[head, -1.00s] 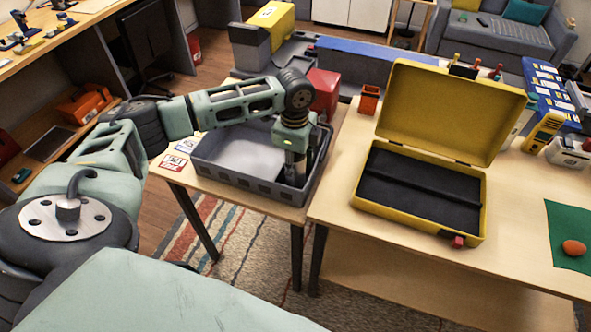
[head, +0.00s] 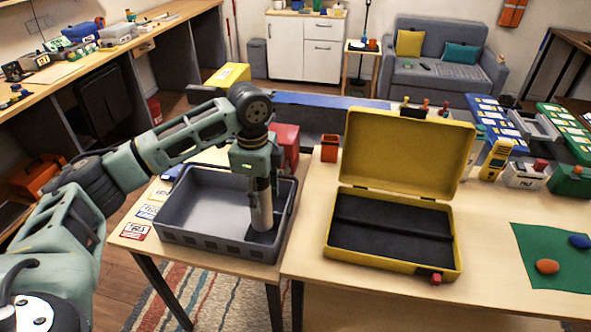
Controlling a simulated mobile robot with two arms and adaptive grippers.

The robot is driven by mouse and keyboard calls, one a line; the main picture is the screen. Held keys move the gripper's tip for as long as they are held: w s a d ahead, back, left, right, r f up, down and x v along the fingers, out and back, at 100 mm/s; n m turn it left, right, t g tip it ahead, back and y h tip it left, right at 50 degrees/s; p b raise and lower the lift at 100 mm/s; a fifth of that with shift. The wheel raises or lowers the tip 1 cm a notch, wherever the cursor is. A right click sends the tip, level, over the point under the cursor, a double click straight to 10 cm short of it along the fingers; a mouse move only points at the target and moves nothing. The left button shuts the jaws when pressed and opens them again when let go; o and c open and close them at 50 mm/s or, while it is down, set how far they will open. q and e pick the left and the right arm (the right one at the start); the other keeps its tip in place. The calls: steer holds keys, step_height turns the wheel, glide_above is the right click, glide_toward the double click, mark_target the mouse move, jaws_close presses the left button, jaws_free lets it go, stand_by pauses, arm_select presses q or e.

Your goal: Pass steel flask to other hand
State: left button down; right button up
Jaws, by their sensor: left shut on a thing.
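The steel flask (head: 262,213) is a grey metal cylinder, upright at the right side of the grey bin (head: 180,238). My left gripper (head: 258,182) points down from above and is shut on the flask's upper part. The flask's lower end is over or inside the bin; I cannot tell whether it touches the floor. My right gripper is not in the head view.
An open yellow case (head: 337,246) with dark foam stands right of the bin. A green mat (head: 545,250) with a red and a blue lump lies far right.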

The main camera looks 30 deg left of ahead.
arm_select(q)
steer(key=shift+s+d+r, duration=0.1)
steer(key=shift+d+r, duration=0.15)
steer(key=shift+r, duration=0.1)
steer(key=s+d+r+n, duration=0.1)
steer(key=s+d+n, duration=1.1)
steer(key=s+n, duration=0.2)
steer(key=shift+s+d+r+n, duration=0.15)
steer(key=shift+d+r+n, duration=0.25)
steer(key=shift+n, duration=0.2)
